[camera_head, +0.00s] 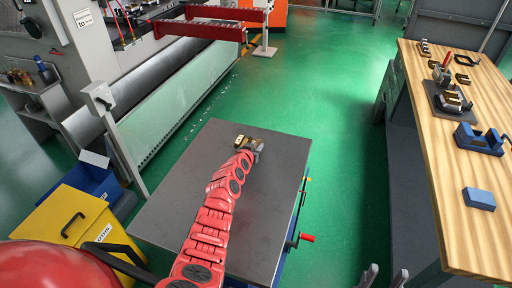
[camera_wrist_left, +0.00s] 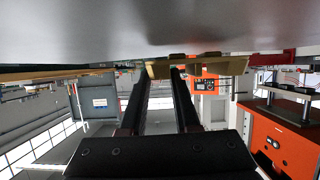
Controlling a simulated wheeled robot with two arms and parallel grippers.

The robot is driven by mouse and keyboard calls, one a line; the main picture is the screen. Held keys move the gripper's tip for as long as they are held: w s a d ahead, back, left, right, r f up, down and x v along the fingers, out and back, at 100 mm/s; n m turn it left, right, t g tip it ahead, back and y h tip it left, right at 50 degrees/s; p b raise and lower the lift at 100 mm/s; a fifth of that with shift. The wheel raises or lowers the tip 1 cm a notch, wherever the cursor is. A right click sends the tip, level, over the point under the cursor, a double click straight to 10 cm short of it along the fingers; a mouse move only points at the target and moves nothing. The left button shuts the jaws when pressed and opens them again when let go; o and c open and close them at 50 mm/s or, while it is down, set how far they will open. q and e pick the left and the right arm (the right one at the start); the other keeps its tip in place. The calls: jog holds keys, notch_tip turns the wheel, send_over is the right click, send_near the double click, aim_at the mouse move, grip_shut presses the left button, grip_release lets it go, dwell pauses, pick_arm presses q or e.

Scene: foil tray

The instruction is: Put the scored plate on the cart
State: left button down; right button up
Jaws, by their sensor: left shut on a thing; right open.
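The cart (camera_head: 170,210) has a flat dark grey top and a red crank handle on its right side. My left arm reaches across it, and my left gripper (camera_head: 254,146) is near its far edge, shut on a small brass-coloured plate (camera_head: 240,140). In the left wrist view the plate (camera_wrist_left: 226,66) is at the fingertips, right by the grey cart top (camera_wrist_left: 120,25). I cannot tell whether it touches the top, and no score marks can be made out. My right gripper (camera_head: 386,278) shows only its fingertips at the bottom edge, apart and empty.
A wooden workbench (camera_head: 440,150) on the right carries a blue block (camera_head: 479,198), a blue tape dispenser (camera_head: 480,139) and several metal pieces. A yellow bin (camera_head: 65,220) and a blue bin (camera_head: 95,178) stand left of the cart. Green floor is free between cart and bench.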

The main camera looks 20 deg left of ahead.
pick_arm(q)
jog(key=shift+f+b, duration=0.35)
jog(key=c, duration=0.6)
grip_release()
jog(key=shift+f, duration=0.1)
jog(key=shift+c, duration=0.2)
jog(key=shift+r+p, duration=0.3)
jog(key=shift+p, duration=0.1)
jog(key=s+r+p, duration=0.3)
jog(key=p, duration=0.3)
jog(key=shift+s+a, duration=0.1)
jog(key=shift+s, duration=0.1)
jog(key=p+v, duration=0.7)
jog(key=shift+s, duration=0.3)
jog(key=shift+s+p, duration=0.3)
jog(key=shift+f, duration=0.1)
